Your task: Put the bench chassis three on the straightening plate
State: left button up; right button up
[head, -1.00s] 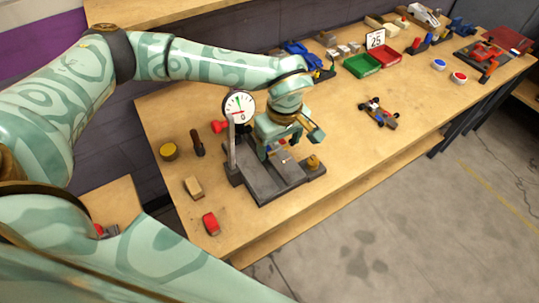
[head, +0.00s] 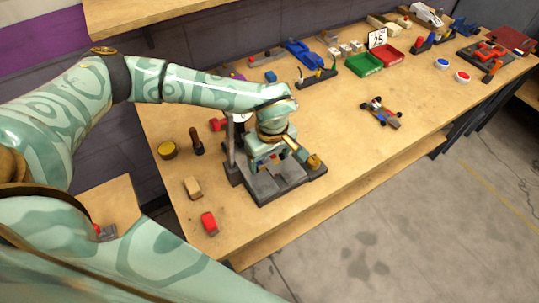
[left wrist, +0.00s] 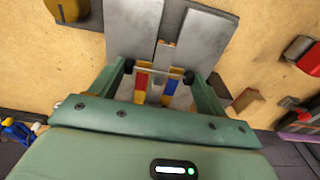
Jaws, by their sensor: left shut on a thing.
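My left gripper (head: 268,164) is shut on a small chassis (left wrist: 158,84), which I take to be bench chassis three. In the left wrist view, yellow, red and blue parts and dark wheels show between the fingers. The straightening plate (head: 283,178) is a grey metal fixture on the bench, and its light metal surface (left wrist: 133,28) also shows in the left wrist view. The gripper and chassis are over the plate; I cannot tell whether the chassis touches it. The gripper hides most of the chassis in the head view. My right gripper is not in view.
Another chassis (head: 381,112) stands on the bench to the right. A dial gauge post (head: 231,142) rises close by the gripper's left. A yellow knob (head: 314,161) sits at the fixture's right. A green tray (head: 364,64) and a red tray (head: 390,55) stand farther back.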

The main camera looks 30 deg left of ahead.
pick_arm(q)
jog(key=shift+f, duration=0.2)
jog(key=o, duration=1.1)
jog(key=r+p, duration=0.1)
jog(key=r, duration=0.3)
jog(key=r+p, duration=0.1)
jog(key=r, duration=0.8)
jog(key=shift+s+d+p, duration=0.2)
jog(key=shift+d+p, duration=0.2)
